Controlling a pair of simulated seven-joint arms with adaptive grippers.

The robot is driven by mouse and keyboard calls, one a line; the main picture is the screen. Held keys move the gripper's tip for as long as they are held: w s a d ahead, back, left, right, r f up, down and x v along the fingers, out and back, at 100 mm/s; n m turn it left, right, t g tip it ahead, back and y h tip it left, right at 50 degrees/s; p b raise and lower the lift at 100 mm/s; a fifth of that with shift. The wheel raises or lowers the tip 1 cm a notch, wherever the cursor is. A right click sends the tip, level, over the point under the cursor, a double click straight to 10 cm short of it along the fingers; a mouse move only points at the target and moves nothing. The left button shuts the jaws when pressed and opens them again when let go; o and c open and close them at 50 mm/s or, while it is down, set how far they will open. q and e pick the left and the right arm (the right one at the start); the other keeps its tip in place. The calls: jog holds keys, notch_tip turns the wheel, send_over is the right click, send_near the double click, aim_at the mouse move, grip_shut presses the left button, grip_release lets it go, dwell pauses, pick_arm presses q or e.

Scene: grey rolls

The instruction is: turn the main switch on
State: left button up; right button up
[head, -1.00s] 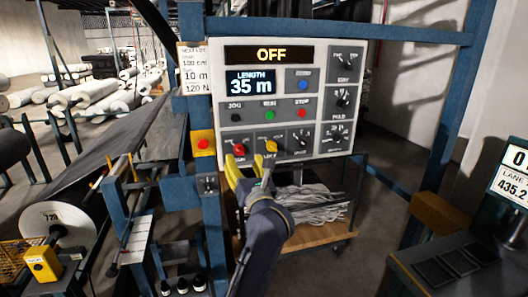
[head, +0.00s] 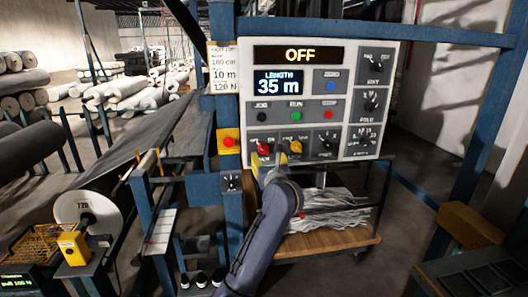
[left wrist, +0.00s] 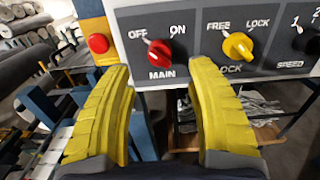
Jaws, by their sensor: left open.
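The main switch (left wrist: 160,52) is a red knob labelled MAIN, with OFF at its upper left and ON at its upper right. Its white pointer is turned toward OFF. It also shows at the lower left of the control panel (head: 302,97) in the head view. The panel's top display (head: 298,54) reads OFF in yellow. My left gripper (left wrist: 161,75) is open, its yellow fingers to either side below the red knob. They appear apart from it. In the head view the left gripper (head: 270,164) is just below the panel's lower edge. My right gripper is not in view.
A yellow LOCK knob (left wrist: 238,46) sits right of the main switch, close to the right finger. A black SPEED knob (left wrist: 307,40) is further right. A red button on a yellow box (left wrist: 98,43) is to the left. A wooden-shelved cart (head: 325,240) stands below the panel.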

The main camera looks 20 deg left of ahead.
aim_at(264, 152)
pick_arm(q)
jog(key=shift+x, duration=3.55)
grip_shut()
